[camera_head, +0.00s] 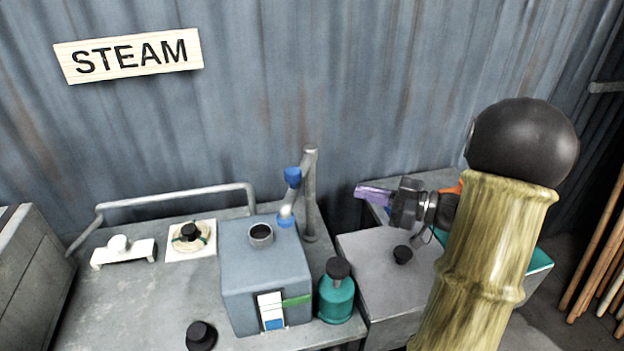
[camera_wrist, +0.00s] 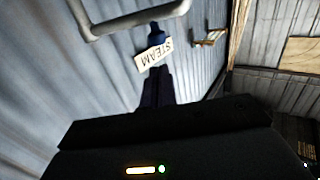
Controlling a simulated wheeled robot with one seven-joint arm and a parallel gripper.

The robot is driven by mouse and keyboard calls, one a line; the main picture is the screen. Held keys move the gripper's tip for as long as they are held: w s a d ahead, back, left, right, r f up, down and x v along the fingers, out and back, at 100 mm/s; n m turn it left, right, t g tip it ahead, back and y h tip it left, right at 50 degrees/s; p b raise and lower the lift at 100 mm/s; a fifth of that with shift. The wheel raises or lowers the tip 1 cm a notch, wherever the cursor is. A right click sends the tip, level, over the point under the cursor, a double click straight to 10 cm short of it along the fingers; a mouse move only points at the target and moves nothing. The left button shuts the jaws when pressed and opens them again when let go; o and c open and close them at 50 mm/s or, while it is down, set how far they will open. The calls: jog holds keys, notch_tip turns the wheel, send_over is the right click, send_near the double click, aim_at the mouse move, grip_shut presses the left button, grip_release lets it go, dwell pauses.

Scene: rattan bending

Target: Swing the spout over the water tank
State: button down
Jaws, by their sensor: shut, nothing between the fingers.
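The water tank (camera_head: 240,278) is a blue-grey box on the bench, with a round dark opening in a short collar (camera_head: 261,235) on top. The spout (camera_head: 292,178) is a grey pipe with blue parts, on an upright post behind the tank's right side. Its lower blue end (camera_head: 285,218) shows over the tank's back right corner, right of the opening. My gripper (camera_head: 364,192) is shut and empty, right of the post, its purple fingers pointing left. In the wrist view my gripper (camera_wrist: 155,78) shows dark fingers, with a blue part of the spout (camera_wrist: 155,32) beyond the tips.
A teal bottle (camera_head: 337,298) stands close to the tank's right side. A grey box with a black knob (camera_head: 402,254) lies below my gripper. A white plate with a dark knob (camera_head: 190,238) and a white fitting (camera_head: 123,251) are left of the tank. A bent rail (camera_head: 175,200) runs along the back.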

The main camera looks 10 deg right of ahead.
jog(key=shift+d, duration=0.1)
jog(key=p, duration=0.6)
send_near(300, 177)
jog(key=x, duration=0.7)
jog(key=shift+w+a+r, duration=0.1)
jog(key=shift+w+a, duration=0.05)
jog(key=shift+a, duration=0.1)
jog(key=shift+w+a, duration=0.1)
jog(key=shift+a, duration=0.1)
jog(key=shift+d+b, duration=0.15)
jog(key=shift+b, duration=0.15)
